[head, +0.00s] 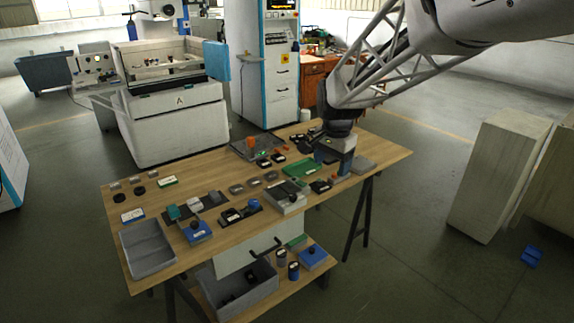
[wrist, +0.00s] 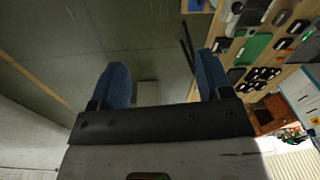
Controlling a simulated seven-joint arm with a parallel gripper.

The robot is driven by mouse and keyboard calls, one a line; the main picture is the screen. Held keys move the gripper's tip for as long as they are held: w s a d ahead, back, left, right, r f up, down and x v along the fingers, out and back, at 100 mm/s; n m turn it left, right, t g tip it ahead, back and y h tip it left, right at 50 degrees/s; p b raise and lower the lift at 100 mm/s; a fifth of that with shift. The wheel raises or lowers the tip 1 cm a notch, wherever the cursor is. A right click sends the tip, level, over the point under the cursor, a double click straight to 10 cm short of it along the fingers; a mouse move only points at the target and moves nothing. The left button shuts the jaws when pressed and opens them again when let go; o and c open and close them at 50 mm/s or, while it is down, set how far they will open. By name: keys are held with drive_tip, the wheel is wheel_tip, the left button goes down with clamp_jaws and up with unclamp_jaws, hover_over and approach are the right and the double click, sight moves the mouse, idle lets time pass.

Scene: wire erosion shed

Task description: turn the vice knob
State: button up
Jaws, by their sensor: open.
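A small black device with a round blue knob (head: 255,205) stands near the middle of the front half of the wooden table. A teal block on a dark base (head: 173,212) is further left; I cannot tell for certain which of these is the vice. My gripper (head: 338,170) hangs near the right end of the table, well to the right of both. In the wrist view my gripper (wrist: 164,78) shows two blue fingers spread apart with nothing between them. Neither of these table devices can be made out clearly in the wrist view.
The table (head: 389,153) carries several small parts, a green board (head: 301,168) and a grey box with a black knob (head: 287,201). A grey open bin (head: 147,268) sits at the left front. A lower shelf holds another bin (head: 232,302). Large machines stand behind.

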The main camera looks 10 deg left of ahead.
drive_tip(key=w+a+f+m, duration=0.3)
drive_tip(key=w+a+f, duration=0.6)
drive_tip(key=w+a, duration=0.3)
drive_tip(key=m+g, duration=0.1)
drive_tip(key=m, duration=0.2)
hover_over(254, 201)
drive_tip(key=f, duration=1.4)
drive_tip(key=shift+s+d+f, duration=0.15)
drive_tip(key=shift+d+f, duration=0.15)
drive_tip(key=shift+a+f, duration=0.35)
drive_tip(key=shift+f, duration=0.1)
drive_tip(key=shift+f, duration=3.8)
drive_tip(key=c, duration=0.9)
drive_tip(key=shift+c, duration=0.2)
